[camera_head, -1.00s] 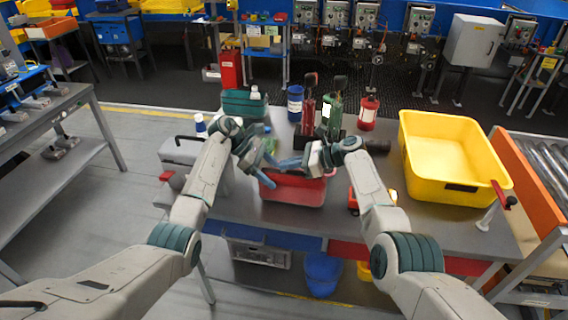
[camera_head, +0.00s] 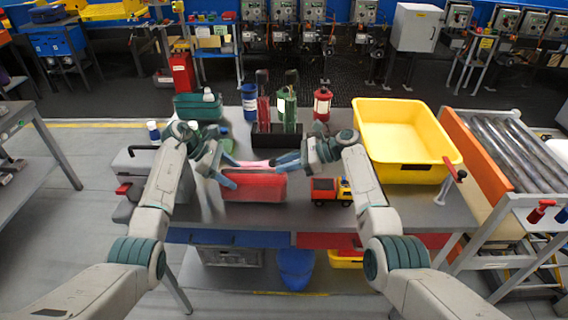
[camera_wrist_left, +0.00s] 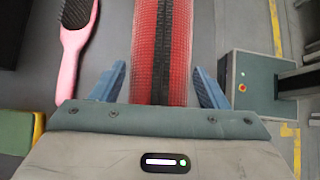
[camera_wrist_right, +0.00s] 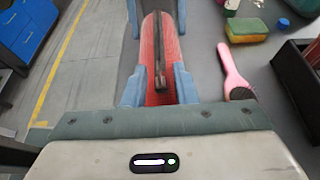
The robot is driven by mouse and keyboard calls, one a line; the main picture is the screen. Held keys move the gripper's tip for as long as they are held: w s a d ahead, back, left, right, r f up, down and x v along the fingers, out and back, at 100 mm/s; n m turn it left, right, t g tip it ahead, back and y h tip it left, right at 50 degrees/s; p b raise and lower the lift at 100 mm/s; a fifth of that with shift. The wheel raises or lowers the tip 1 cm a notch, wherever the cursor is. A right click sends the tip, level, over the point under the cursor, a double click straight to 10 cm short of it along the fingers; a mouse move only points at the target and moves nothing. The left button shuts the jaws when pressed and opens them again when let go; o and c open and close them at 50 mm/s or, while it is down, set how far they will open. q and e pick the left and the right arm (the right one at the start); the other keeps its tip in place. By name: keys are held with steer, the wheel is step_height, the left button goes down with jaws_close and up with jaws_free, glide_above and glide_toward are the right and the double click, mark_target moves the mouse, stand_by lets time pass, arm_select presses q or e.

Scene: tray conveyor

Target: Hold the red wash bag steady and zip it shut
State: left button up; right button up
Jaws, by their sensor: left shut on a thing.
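The red wash bag (camera_head: 255,188) lies long-ways on the grey table near its front edge. A dark zip strip runs along its top, clear in the left wrist view (camera_wrist_left: 145,50). In the right wrist view a dark zip pull (camera_wrist_right: 160,72) stands up mid-strip; how far the zip is open I cannot tell. My left gripper (camera_head: 229,172) is shut on the bag towards its left end, one blue finger on each side. My right gripper (camera_head: 282,163) is over the bag's right part, its fingers apart on either side of it (camera_wrist_right: 159,90), the pull between them.
A pink hairbrush (camera_wrist_right: 232,72) lies behind the bag, beside a sponge (camera_wrist_right: 247,30). A toy truck (camera_head: 331,191) stands right of the bag. A black caddy with bottles (camera_head: 275,139) is behind. A yellow bin (camera_head: 405,172) is at the right, a grey case (camera_head: 133,166) at the left.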

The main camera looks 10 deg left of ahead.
arm_select(q)
steer(key=shift+f, duration=0.1)
arm_select(e)
steer(key=shift+a, duration=0.15)
steer(key=v, duration=1.2)
arm_select(q)
steer(key=o, duration=1.3)
steer(key=shift+d, duration=0.1)
